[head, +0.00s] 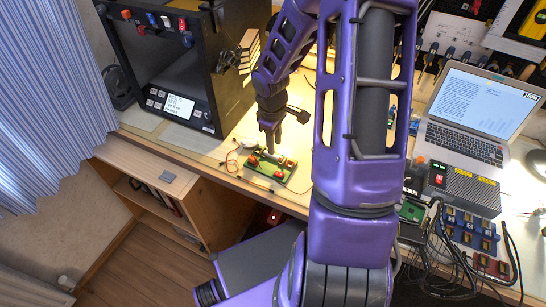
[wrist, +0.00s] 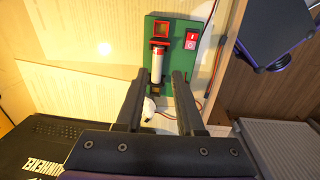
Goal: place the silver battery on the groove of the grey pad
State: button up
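A silver-white battery (wrist: 157,67) lies in a black holder on a green board (wrist: 180,62), in the wrist view. The board (head: 282,176) also shows in the head view, near the front edge of the workbench. My gripper (head: 270,146) points down over the far side of the board. In the wrist view my gripper (wrist: 162,76) has its two fingers apart with nothing held. The battery's lower end shows between the fingertips; I cannot tell whether they touch it. A small grey piece (head: 168,177) lies on the low wooden cabinet; its groove cannot be made out.
A black box-shaped machine (head: 152,70) stands left of the board. Thin red and black wires (head: 232,158) lie beside the board. A laptop (head: 470,118) and a control box with cables (head: 462,187) stand at the right. The wooden cabinet top (head: 150,160) is mostly clear.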

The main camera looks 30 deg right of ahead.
aim_at(275, 156)
jog(key=shift+w+d+f+b, duration=0.15)
jog(key=shift+w+f+b, duration=0.1)
jog(key=shift+f, duration=1.2)
jog(key=shift+w+d+f+b, duration=0.1)
jog(key=shift+f+b, duration=0.15)
jog(key=shift+f, duration=1.2)
grip_shut()
